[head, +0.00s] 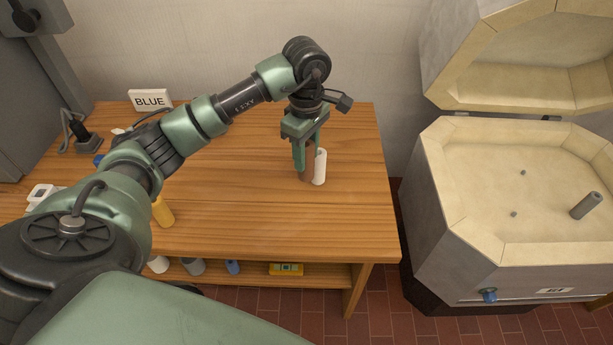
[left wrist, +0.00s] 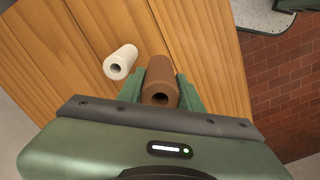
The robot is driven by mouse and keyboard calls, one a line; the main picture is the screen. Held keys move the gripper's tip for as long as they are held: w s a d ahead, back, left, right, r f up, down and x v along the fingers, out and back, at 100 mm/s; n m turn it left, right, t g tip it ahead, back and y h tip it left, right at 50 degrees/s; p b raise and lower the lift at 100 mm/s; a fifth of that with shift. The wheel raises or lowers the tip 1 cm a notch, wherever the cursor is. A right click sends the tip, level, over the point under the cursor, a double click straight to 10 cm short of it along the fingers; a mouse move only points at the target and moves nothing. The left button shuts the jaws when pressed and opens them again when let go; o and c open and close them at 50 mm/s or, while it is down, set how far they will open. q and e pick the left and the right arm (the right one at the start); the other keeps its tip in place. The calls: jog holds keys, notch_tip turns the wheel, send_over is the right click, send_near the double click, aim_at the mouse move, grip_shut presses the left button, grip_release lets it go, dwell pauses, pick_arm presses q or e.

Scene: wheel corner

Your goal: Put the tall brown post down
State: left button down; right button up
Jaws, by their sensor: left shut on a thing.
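The tall brown post (left wrist: 161,78) is an upright hollow cylinder in the left wrist view, standing between the two green fingers of my left gripper (left wrist: 161,90). In the head view the left gripper (head: 306,158) is over the right part of the wooden table (head: 250,215), pointing down and shut on the post. There the fingers hide most of the post, and I cannot tell whether its foot touches the table. A white post (head: 320,167) stands close beside it to the right; it also shows in the left wrist view (left wrist: 121,62). My right gripper is not in view.
An open kiln (head: 450,205) stands right of the table, with a grey post (head: 586,206) inside. A BLUE sign (head: 151,100) stands at the table's back left. A yellow cylinder (head: 163,211) is near the front left. The table front between it and the gripper is clear.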

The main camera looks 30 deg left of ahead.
pick_arm(q)
notch_tip(320, 180, down, 8)
jog(key=shift+r+p, duration=0.2)
jog(key=shift+p, duration=0.2)
jog(key=shift+f, duration=0.3)
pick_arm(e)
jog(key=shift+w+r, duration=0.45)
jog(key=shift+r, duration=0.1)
pick_arm(q)
jog(key=shift+f, duration=0.25)
jog(key=c, duration=1.2)
grip_release()
jog(key=shift+r, duration=0.1)
jog(key=shift+c, duration=0.2)
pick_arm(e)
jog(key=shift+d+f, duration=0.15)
